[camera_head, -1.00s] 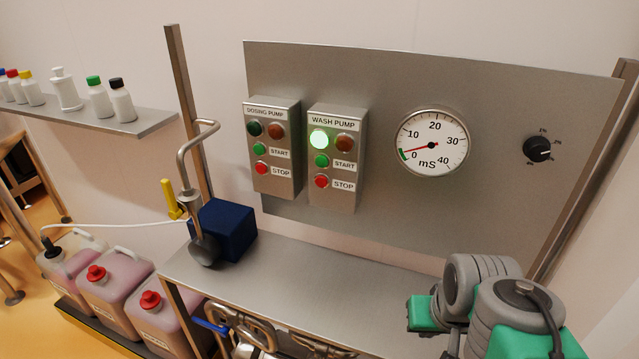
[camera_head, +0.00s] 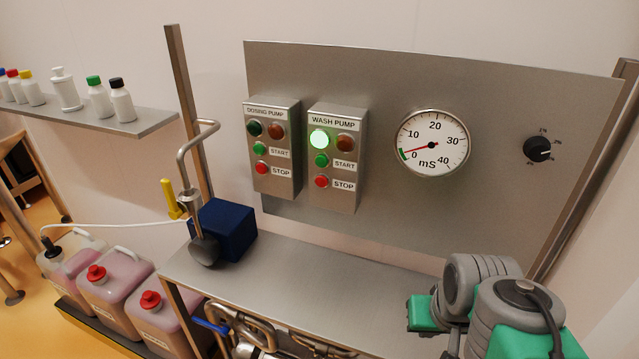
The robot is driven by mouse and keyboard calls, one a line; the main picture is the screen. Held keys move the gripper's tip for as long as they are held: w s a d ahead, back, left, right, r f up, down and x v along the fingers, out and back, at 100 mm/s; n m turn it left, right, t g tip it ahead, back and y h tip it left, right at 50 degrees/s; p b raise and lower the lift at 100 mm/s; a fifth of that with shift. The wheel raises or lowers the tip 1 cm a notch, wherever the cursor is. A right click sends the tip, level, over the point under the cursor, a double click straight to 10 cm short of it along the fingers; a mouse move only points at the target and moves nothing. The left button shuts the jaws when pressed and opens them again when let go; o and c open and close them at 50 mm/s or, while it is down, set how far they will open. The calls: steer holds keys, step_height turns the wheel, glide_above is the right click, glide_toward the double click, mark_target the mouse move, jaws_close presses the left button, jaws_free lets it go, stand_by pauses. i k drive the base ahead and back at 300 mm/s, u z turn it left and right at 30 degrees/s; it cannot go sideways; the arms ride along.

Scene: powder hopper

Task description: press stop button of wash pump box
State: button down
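The wash pump box (camera_head: 336,158) is a grey metal box on the steel panel, right of the dosing pump box. Its green lamp (camera_head: 319,139) at upper left is lit bright, and the dark red-brown lamp (camera_head: 344,143) beside it looks unlit. Below are a green START button (camera_head: 321,160) and, under it, the red STOP button (camera_head: 321,181), each with a white label to its right. Nothing covers or touches the STOP button. Grey and green links of my arm show at lower right, well away from the box. My gripper's fingers do not show.
The dosing pump box (camera_head: 271,149) has a similar STOP button (camera_head: 262,168). A steel shelf (camera_head: 300,270) juts out below the panel, with a dark blue block (camera_head: 228,229) and a bent metal pipe (camera_head: 185,165) at its left. A gauge (camera_head: 432,143) and black knob (camera_head: 537,149) are right.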

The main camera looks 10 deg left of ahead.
mark_target(321, 181)
steer(key=u, duration=0.05)
steer(key=k, duration=0.5)
steer(key=u, duration=2.1)
steer(key=i, duration=1.45)
steer(key=z, duration=1.5)
